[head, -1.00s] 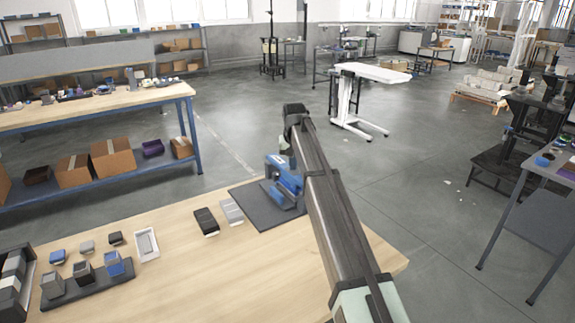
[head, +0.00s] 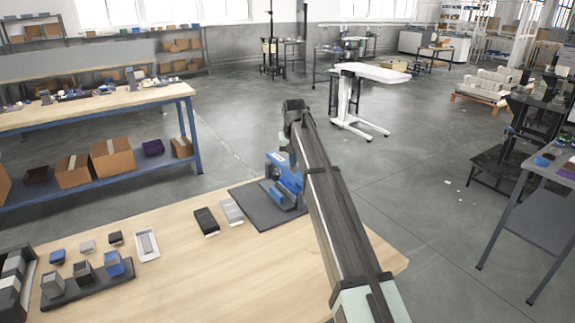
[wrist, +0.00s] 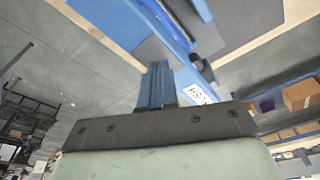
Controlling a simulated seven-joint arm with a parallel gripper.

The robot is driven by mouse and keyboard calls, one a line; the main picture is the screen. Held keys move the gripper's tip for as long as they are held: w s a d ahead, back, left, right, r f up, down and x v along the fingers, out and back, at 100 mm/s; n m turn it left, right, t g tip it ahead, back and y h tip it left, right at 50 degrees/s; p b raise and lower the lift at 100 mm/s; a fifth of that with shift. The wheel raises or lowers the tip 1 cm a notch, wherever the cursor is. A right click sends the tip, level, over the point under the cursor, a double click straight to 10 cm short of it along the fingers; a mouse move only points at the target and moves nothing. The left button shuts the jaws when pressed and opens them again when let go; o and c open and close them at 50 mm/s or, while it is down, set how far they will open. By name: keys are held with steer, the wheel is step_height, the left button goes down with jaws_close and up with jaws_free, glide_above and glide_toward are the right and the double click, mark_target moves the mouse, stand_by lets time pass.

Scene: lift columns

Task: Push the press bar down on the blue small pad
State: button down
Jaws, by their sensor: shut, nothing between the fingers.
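The blue press (head: 288,179) stands on a dark mat at the back right of my table, partly hidden behind my arm. In the wrist view its blue frame with a white label (wrist: 197,94) is close beyond my fingers. My gripper (head: 286,149) is at the top of the press, fingers together and empty; they show in the wrist view (wrist: 156,72). I cannot tell whether they touch the press bar. A low blue piece (head: 271,193) shows at the press's lower front; I cannot tell whether it is the small pad. The bar's exact height is unclear.
A black block (head: 206,221) and a grey block (head: 231,211) lie left of the dark mat (head: 256,217). A dark tray (head: 92,286) with several coloured blocks, and a white tray (head: 146,245), are farther left. The front middle of the table is clear.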

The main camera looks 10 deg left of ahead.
steer(key=w+v, duration=0.1)
steer(key=v, duration=0.6)
steer(key=shift+w+a+r, duration=0.2)
steer(key=shift+w, duration=0.05)
stand_by(0.7)
